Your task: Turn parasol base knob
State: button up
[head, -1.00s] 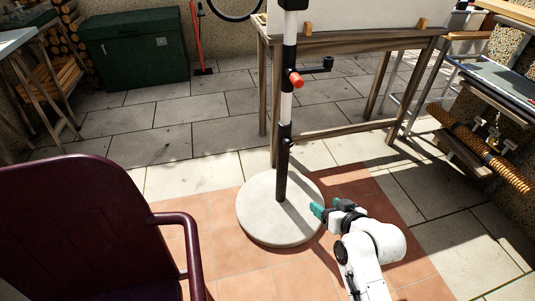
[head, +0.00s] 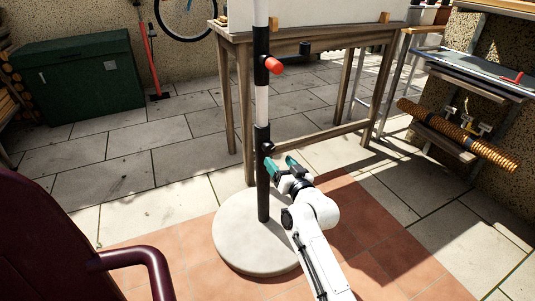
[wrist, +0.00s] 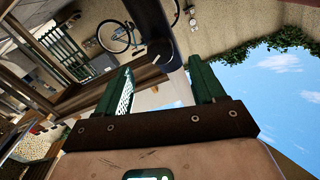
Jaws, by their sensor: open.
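The parasol base is a round pale slab (head: 255,245) with a dark upright tube (head: 262,190) on the tiles. A small black knob (head: 268,148) sticks out to the right near the top of this tube. A white pole (head: 261,105) rises from the tube and carries a red knob (head: 274,65) higher up. My gripper (head: 281,163), with green fingers, is open and empty, just below and right of the black knob. In the wrist view a dark pole (wrist: 155,28) shows beyond my open fingers (wrist: 160,70); I cannot clearly make out the black knob there.
A dark red chair (head: 40,235) stands at the front left. A wooden table (head: 235,90) stands behind the pole, and a green chest (head: 75,75) at the back left. Shelving with a rope-wrapped roll (head: 470,140) is on the right. Tiled floor is clear between.

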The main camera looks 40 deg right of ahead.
aim_at(270, 151)
jog(key=b+x, duration=0.2)
jog(key=x, duration=0.5)
jog(key=shift+w+d+f+b, duration=0.1)
jog(key=shift+w+d+b, duration=0.05)
jog(key=shift+w+b, duration=0.2)
jog(key=shift+c, duration=0.3)
jog(key=c, duration=1)
jog(key=shift+o, duration=0.2)
